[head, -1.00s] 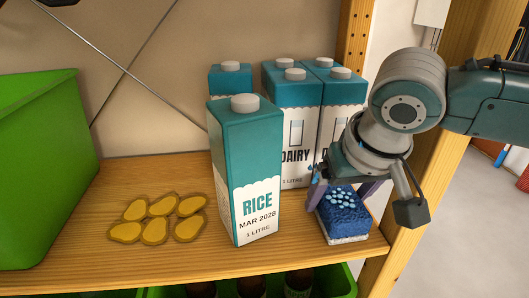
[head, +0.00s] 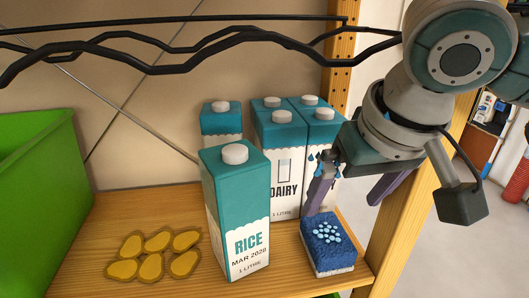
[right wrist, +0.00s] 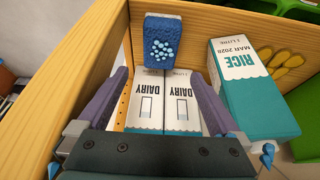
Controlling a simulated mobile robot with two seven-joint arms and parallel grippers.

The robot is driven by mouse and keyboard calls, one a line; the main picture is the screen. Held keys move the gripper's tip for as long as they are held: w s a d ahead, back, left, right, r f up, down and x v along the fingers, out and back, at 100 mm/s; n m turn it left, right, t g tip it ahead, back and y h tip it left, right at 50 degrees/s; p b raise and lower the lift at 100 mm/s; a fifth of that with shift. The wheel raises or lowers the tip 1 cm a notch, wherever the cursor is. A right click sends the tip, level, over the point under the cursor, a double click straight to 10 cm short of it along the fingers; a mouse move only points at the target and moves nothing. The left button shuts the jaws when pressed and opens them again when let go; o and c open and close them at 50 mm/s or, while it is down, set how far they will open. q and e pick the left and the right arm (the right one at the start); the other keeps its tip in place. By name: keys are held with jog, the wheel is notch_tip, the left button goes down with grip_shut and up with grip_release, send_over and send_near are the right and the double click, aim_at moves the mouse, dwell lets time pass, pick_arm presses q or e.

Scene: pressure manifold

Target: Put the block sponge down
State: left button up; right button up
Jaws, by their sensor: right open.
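The block sponge (head: 328,243), blue on top with pale dots and a white base, lies flat on the wooden shelf (head: 165,206) near its front right corner. It also shows in the right wrist view (right wrist: 162,45), beyond my fingertips. My right gripper (head: 345,207) is open and empty, above and behind the sponge, with its purple fingers spread and apart from it. In the right wrist view the open fingers (right wrist: 157,76) frame the dairy cartons, with the sponge past the tips. My left gripper is not in view.
A rice carton (head: 236,215) stands just left of the sponge. Dairy cartons (head: 279,165) stand behind. Yellow flat pieces (head: 153,255) lie left, beside a green bin (head: 40,190). A wooden post (head: 405,215) bounds the right side. Black cable-like lines (head: 200,50) cross the top.

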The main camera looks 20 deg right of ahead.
jog(key=s+a+f+n+y, duration=0.3)
jog(key=s+a+n, duration=0.1)
jog(key=s+a, duration=0.35)
jog(key=s+d+f+h, duration=0.1)
jog(key=s+d+f, duration=0.1)
jog(key=s, duration=0.7)
jog(key=shift+s+d+f+n+g+h, duration=0.2)
jog(key=shift+s+d+n+g+h, duration=0.1)
jog(key=shift+d+n+g, duration=0.1)
